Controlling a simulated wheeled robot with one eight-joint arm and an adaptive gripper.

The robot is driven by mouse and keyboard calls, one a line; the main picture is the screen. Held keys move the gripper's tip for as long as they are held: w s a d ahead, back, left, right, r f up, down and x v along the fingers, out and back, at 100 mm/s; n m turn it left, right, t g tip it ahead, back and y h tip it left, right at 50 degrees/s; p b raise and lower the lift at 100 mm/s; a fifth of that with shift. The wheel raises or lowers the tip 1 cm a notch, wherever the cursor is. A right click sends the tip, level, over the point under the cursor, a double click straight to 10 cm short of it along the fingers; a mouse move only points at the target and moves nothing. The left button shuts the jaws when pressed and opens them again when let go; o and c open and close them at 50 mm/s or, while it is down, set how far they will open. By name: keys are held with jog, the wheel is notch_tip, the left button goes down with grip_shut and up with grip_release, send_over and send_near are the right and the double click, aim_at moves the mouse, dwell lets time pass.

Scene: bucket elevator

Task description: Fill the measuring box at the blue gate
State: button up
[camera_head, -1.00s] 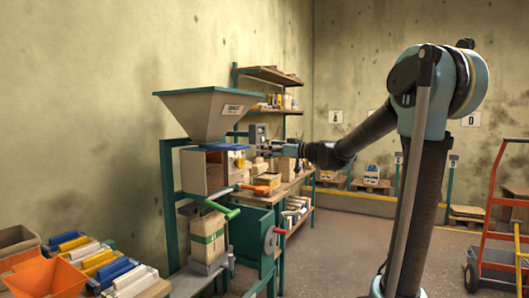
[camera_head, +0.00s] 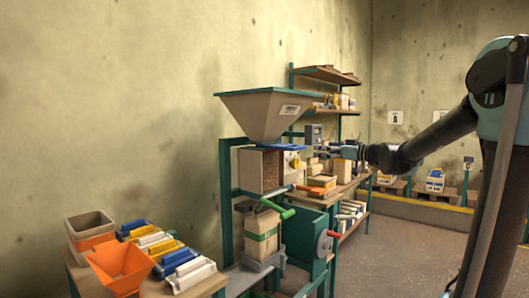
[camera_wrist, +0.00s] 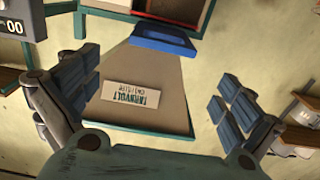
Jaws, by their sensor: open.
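The grey hopper (camera_head: 270,115) stands left of my gripper in the head view. Its blue gate (camera_head: 283,148) is a flat blue piece beneath the hopper's mouth; it also shows in the wrist view (camera_wrist: 163,40). Below the gate is the measuring box (camera_head: 248,171), with a brownish front; I cannot tell its fill level. My gripper (camera_head: 348,152) is to the right of the gate and apart from it. In the wrist view my gripper (camera_wrist: 155,100) has its fingers wide apart, with the inverted hopper label (camera_wrist: 130,100) between them and nothing held.
A paper bag (camera_head: 261,232) stands below the box, near a green handle (camera_head: 276,208). An orange handle (camera_head: 314,190) and a red handle (camera_head: 332,234) stick out to the right. An orange funnel (camera_head: 119,265) and coloured scoops are on the left bench. Shelves stand behind.

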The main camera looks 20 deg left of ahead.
jog(key=c, duration=0.7)
jog(key=shift+d+m, duration=0.25)
jog(key=shift+m, duration=0.25)
jog(key=c, duration=0.5)
jog(key=d+m, duration=0.1)
jog(key=m, duration=0.1)
jog(key=shift+m, duration=0.4)
jog(key=c, duration=0.9)
jog(key=shift+s+d+m, duration=0.1)
jog(key=shift+d+m, duration=0.3)
jog(key=shift+m, duration=0.6)
grip_shut()
jog(key=m, duration=1.2)
send_near(303, 147)
jog(key=x, duration=0.7)
jog(key=shift+s+f, duration=0.1)
jog(key=shift+s, duration=0.05)
